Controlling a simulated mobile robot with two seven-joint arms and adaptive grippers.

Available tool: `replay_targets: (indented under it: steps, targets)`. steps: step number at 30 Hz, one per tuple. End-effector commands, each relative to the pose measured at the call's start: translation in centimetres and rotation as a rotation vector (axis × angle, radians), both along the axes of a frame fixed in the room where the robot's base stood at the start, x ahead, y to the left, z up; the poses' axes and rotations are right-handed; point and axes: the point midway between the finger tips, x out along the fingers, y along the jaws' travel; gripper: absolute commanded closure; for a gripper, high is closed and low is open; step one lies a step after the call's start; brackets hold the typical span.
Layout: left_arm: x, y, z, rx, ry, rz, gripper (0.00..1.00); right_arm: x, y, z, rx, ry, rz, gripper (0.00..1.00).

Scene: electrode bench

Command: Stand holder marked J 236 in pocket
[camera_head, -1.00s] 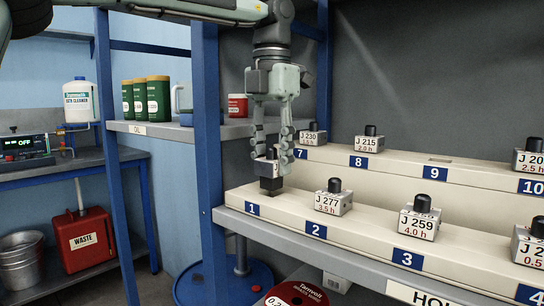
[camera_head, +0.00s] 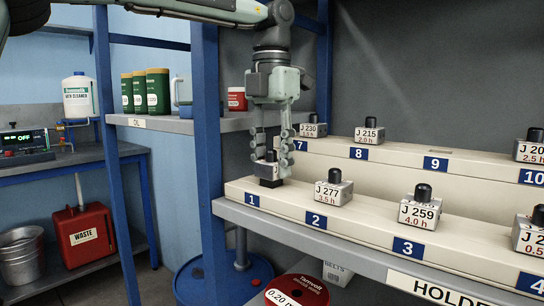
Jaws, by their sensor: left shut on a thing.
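My left gripper (camera_head: 272,148) comes down from above at the left end of the front rack (camera_head: 290,206), over the place marked 1. It is shut on a small grey holder (camera_head: 265,169) with a dark lower part (camera_head: 270,183). The fingers cover much of the holder and I cannot read its mark. It looks upright, its dark lower part at the rack top; I cannot tell how deep it sits. No legible label reads J 236. My right gripper is not in view.
Holder J 277 (camera_head: 333,192) stands close to the right at 2, and J 259 (camera_head: 420,211) at 3. Holders J 230 (camera_head: 312,129) and J 215 (camera_head: 369,134) stand on the back rack. Place 9 there (camera_head: 438,152) is empty. A blue shelf post (camera_head: 207,130) is left of the gripper.

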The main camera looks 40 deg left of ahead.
Motion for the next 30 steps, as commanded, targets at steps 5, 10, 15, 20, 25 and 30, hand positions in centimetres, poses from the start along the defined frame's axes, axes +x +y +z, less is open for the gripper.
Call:
replay_targets:
  steps: [5,10,15,20,25,30]
  targets:
    - [0.0,0.0,-0.5,0.0,-0.001,0.0,1.0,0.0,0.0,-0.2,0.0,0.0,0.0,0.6]
    - [0.0,0.0,-0.9,0.0,-0.001,0.0,1.0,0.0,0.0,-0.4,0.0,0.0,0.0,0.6]
    - [0.0,0.0,-1.2,0.0,-0.001,0.0,1.0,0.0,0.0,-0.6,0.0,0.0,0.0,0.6]
    - [0.0,0.0,-1.2,0.0,-0.001,0.0,1.0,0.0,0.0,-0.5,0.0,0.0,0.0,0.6]
    - [0.0,0.0,-1.2,0.0,-0.001,0.0,0.54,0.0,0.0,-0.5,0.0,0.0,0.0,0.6]
    - [0.0,0.0,-1.2,0.0,-0.001,0.0,0.39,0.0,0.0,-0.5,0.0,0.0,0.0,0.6]
